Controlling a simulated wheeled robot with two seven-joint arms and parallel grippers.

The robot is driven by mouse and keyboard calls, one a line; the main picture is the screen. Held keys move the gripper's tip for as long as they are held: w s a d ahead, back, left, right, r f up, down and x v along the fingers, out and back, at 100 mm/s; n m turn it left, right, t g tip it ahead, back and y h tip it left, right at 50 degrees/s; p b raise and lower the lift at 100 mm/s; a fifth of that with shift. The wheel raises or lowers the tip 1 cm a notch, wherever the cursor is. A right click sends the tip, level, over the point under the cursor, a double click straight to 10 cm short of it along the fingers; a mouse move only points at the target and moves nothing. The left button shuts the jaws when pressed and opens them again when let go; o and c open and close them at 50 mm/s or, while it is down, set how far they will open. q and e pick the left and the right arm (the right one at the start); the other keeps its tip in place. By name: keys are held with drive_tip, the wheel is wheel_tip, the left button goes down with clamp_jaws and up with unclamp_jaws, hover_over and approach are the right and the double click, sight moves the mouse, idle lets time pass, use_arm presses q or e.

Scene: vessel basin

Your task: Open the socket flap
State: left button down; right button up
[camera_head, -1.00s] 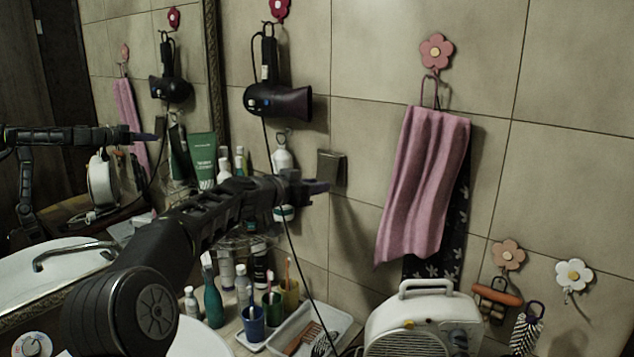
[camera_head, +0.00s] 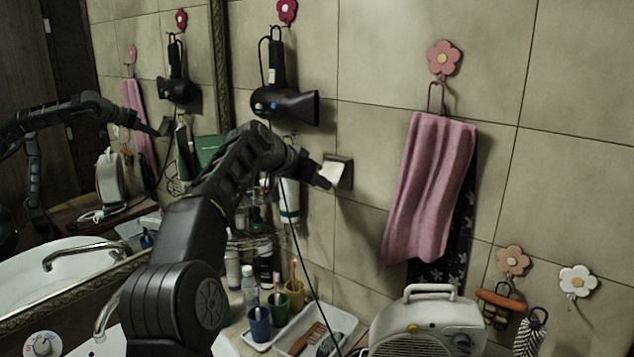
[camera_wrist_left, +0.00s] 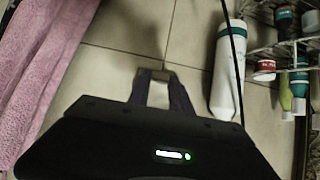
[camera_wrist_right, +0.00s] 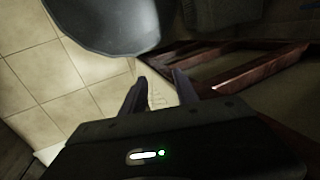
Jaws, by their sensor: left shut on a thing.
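The socket (camera_head: 346,170) is a small dark square on the tiled wall, between the hair dryer and the pink towel. A pale face shows at its left side; I cannot tell whether it is the flap's inner side or the socket behind it. My left gripper (camera_head: 322,178) is at the socket, its fingers shut on the flap. The left wrist view shows the socket (camera_wrist_left: 156,73) just past the fingertips and a pale surface between the fingers. My right gripper (camera_wrist_right: 160,82) is open and empty, seen only in the right wrist view, away from the socket.
A hair dryer (camera_head: 285,105) hangs up left, its cord running down past my left arm. A pink towel (camera_head: 430,190) hangs right of the socket. Below are cups, a white tray (camera_head: 345,322) and a white heater (camera_head: 428,325). A white bottle (camera_head: 289,197) hangs close left.

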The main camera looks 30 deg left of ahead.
use_arm(q)
drive_tip(key=shift+r, duration=0.15)
drive_tip(key=c, duration=1.2)
unclamp_jaws()
drive_tip(key=shift+o, duration=0.2)
drive_tip(key=d+b+v, duration=0.1)
drive_tip(key=b+v, duration=0.1)
drive_tip(key=v, duration=0.5)
drive_tip(key=shift+s+a, duration=0.35)
drive_tip(key=shift+a, duration=0.2)
drive_tip(key=shift+c, duration=0.4)
